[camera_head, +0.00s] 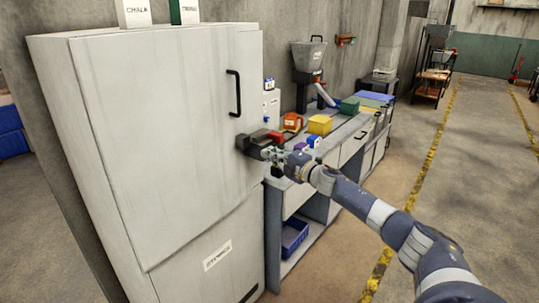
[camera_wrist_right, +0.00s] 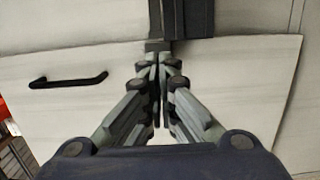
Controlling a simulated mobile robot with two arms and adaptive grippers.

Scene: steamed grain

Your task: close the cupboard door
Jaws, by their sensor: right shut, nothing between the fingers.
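The cupboard (camera_head: 54,85) is a tall, pale grey cabinet on the left in the head view. Its upper door (camera_head: 150,120) has a black bar handle (camera_head: 234,93) near its right edge. I cannot tell whether the door is fully flush. My right gripper (camera_head: 264,152) is at the door's right edge, below the handle, beside a dark block. In the wrist view the gripper (camera_wrist_right: 159,62) is shut and empty, its tips close to the pale door panel (camera_wrist_right: 60,108), with the handle (camera_wrist_right: 68,80) at left. Contact cannot be told. My left gripper is not in view.
A long workbench (camera_head: 349,147) right of the cupboard holds a yellow box (camera_head: 319,124), an orange container (camera_head: 292,122) and a hopper machine (camera_head: 308,62). A blue bin (camera_head: 294,237) sits under it. Labelled boxes (camera_head: 134,13) stand on the cupboard.

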